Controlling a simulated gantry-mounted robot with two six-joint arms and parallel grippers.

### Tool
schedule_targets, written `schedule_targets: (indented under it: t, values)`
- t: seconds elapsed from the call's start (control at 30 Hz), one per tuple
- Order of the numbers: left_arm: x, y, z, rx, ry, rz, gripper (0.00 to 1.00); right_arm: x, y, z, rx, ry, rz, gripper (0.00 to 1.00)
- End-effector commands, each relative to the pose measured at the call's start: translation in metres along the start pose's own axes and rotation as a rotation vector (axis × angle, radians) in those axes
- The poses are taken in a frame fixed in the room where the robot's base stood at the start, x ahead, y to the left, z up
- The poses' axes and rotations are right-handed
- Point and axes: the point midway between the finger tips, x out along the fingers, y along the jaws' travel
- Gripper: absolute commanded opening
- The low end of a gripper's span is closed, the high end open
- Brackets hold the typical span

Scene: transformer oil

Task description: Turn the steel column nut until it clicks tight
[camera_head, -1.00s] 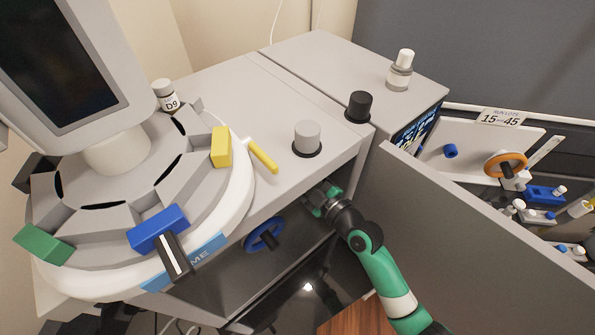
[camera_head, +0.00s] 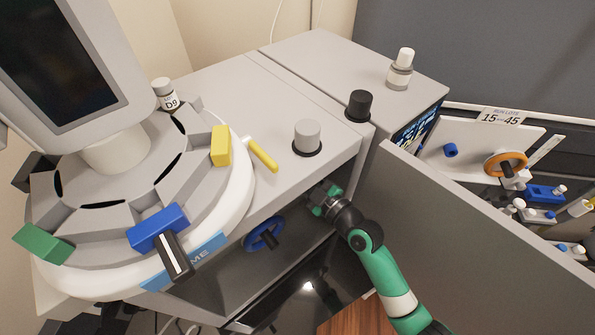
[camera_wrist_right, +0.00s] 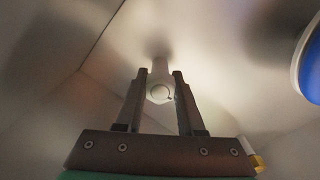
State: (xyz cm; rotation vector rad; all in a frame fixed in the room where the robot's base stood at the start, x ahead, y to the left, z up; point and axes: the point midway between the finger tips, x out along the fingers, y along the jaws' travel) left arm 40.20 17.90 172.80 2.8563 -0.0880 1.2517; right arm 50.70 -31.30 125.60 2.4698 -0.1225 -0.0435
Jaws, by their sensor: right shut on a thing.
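My right gripper (camera_head: 324,200) reaches into the open compartment of the grey cabinet in the head view; its fingertips are hard to see there. In the right wrist view my right gripper (camera_wrist_right: 160,78) has one finger on each side of a small pale steel nut (camera_wrist_right: 160,92) with a round end, and is shut on it. The nut sits on a pale fitting at the compartment's inner surface. The nut is not discernible in the head view. My left gripper is not in view.
A blue ring (camera_head: 264,234) is left of my right gripper inside the compartment; a blue round part (camera_wrist_right: 312,65) shows at the wrist view's right edge. The open door (camera_head: 480,225) stands right of my arm. A round carousel (camera_head: 240,190) is at left.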

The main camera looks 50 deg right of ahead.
Motion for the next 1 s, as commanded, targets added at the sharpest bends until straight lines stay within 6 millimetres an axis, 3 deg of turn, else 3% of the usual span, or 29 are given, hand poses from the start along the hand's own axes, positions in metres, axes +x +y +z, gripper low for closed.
schedule_targets:
  t: [1.0]
  values:
    - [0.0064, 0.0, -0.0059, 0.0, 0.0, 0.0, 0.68, 0.0001, 0.0027, -0.0016, 0.905, 0.004, 0.001, 0.0]
